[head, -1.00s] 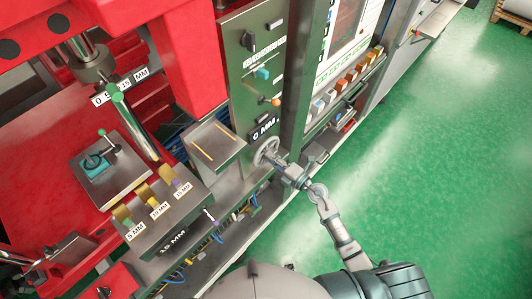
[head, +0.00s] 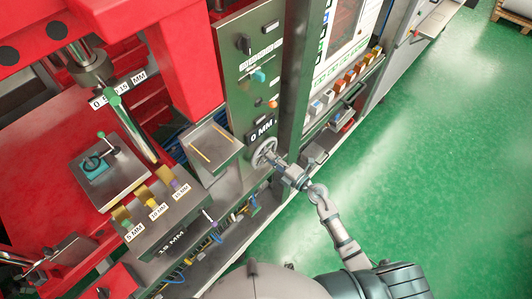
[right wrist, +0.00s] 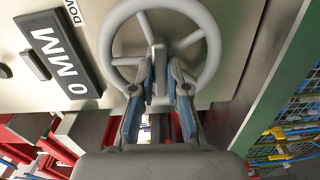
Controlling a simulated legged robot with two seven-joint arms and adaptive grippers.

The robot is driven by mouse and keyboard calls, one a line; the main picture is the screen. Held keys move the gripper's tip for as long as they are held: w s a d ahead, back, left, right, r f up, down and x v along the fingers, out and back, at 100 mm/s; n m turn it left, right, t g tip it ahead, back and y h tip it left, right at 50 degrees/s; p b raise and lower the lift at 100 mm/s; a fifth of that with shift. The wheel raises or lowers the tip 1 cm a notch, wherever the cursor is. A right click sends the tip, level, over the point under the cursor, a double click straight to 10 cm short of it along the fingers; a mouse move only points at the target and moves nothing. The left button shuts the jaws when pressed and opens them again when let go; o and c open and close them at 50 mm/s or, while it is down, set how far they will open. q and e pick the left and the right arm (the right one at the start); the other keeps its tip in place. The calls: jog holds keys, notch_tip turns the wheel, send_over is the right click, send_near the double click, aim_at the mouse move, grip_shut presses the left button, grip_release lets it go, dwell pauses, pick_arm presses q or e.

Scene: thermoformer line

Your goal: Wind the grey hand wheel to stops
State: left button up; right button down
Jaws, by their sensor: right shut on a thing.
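The grey hand wheel (head: 264,151) is mounted on the green control panel, below a black plate reading 0 MM (head: 262,131). In the right wrist view the wheel (right wrist: 207,60) shows its rim and spokes, with the 0 MM plate (right wrist: 62,60) to its left. My right gripper (head: 281,163) is at the wheel. In the right wrist view its two fingers (right wrist: 160,85) are shut on a grey part of the wheel at the lower rim. The fingertips partly hide that part. My left gripper does not show.
A grey tray (head: 212,172) juts out left of the wheel. A stepped block with 5, 10 and 15 MM labels (head: 157,212) stands further left. The panel has a black knob (head: 244,43) and small levers. The green floor (head: 440,170) at right is clear.

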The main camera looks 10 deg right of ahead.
jog(key=shift+f+m+p, duration=0.2)
jog(key=shift+m+p, duration=0.7)
jog(key=shift+m, duration=0.2)
jog(key=shift+s, duration=0.1)
jog(key=m+p, duration=0.2)
jog(key=shift+m+p, duration=0.4)
jog(key=shift+f, duration=0.1)
